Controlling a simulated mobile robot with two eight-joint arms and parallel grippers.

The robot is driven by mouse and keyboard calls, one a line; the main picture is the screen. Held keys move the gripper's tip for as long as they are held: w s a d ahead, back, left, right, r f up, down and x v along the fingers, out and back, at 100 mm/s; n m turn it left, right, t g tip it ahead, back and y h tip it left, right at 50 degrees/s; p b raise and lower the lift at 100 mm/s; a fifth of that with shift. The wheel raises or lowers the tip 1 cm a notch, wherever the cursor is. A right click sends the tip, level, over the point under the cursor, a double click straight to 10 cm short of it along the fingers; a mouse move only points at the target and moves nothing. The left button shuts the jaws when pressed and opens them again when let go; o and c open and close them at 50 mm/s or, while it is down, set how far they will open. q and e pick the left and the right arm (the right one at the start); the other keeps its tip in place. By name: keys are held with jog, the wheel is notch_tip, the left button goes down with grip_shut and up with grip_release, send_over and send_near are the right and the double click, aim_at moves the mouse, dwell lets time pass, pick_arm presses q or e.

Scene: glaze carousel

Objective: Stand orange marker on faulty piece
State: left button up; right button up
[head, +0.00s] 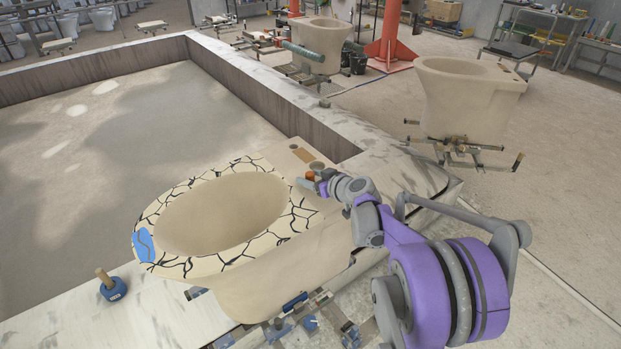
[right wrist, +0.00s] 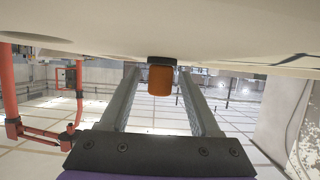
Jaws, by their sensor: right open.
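The cream toilet-shaped piece (head: 262,268) nearest me has black crack lines over its rim and a blue patch at its front left. The small orange marker (head: 311,176) is at the back of this piece, by its rear deck. In the right wrist view the orange marker (right wrist: 160,78) has a dark end against the pale surface and appears between my spread fingers, with gaps on both sides. My right gripper (head: 318,184) is open around it, partly hidden by its own wrist in the head view. My left gripper is out of view.
A blue tool with a wooden handle (head: 112,287) stands on the pale ledge at the left. Uncracked pieces stand on carts at the back right (head: 470,98) and back middle (head: 320,42). A low wall (head: 270,95) runs behind the cracked piece.

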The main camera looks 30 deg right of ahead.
jog(key=v, duration=1.1)
jog(key=shift+s, duration=0.35)
jog(key=shift+g+y, duration=0.4)
jog(key=shift+g, duration=0.4)
jog(key=a, duration=0.2)
jog(key=s+a+f, duration=0.1)
jog(key=a, duration=0.3)
jog(key=shift+s+a+f, duration=0.25)
jog(key=shift+s+a, duration=0.15)
jog(key=s+a+f+g, duration=0.3)
jog(key=s+a, duration=0.3)
jog(key=a, duration=0.4)
jog(key=s+a+f+g+h, duration=0.1)
jog(key=s+a+f, duration=0.1)
jog(key=s, duration=0.5)
jog(key=s+a+f+m+g+h, duration=0.1)
jog(key=s+a+f+g, duration=0.1)
jog(key=s, duration=0.6)
notch_tip(320, 180, down, 3)
jog(key=shift+a+r, duration=0.15)
jog(key=shift+a, duration=0.55)
